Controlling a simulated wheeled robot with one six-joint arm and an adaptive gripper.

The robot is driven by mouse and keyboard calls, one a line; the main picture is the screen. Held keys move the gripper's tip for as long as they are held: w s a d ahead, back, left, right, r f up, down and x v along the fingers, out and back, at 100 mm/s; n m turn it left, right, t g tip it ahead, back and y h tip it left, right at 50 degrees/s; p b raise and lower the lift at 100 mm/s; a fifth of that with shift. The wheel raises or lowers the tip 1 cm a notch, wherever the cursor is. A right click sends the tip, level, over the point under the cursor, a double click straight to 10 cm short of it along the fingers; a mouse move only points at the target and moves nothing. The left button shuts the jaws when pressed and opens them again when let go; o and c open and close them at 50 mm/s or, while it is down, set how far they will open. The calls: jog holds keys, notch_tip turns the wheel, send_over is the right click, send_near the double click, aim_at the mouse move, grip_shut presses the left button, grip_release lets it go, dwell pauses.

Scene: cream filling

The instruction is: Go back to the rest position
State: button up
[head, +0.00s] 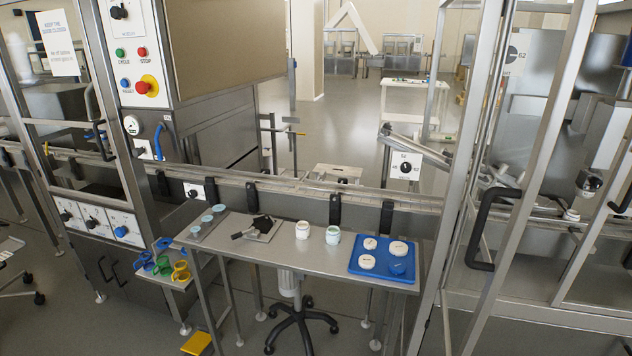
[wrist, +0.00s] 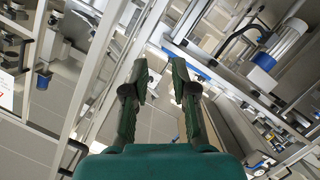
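My gripper (wrist: 160,78) shows in the wrist view as two dark green fingers on a teal body. The fingers stand apart with nothing between them, so it is open and empty. Behind the fingertips are floor and metal machine frames, well away from the gripper. In the head view my gripper and arm do not show.
In the head view a steel table (head: 275,254) bears two white jars (head: 302,230) (head: 333,236), a dark tool (head: 255,226) on a plate and a blue tray (head: 408,273) with several round lids. A conveyor (head: 300,195) runs behind it. Metal posts (head: 470,150) stand at the right.

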jog(key=s+a+f+n+y, duration=0.1)
jog(key=s+f+y, duration=0.2)
jog(key=s, duration=0.7)
jog(key=s+a+f+n+y, duration=0.1)
jog(key=s+f+y, duration=0.2)
jog(key=s, duration=0.6)
jog(key=s+r+m, duration=0.2)
jog(key=s+r, duration=0.2)
jog(key=s, duration=0.4)
jog(key=s+r+m+t, duration=0.1)
jog(key=s+r, duration=0.4)
jog(key=s, duration=0.3)
jog(key=shift+s+a+r+m+y, duration=0.15)
jog(key=shift+s+r+m+y, duration=0.15)
jog(key=shift+m+y, duration=0.1)
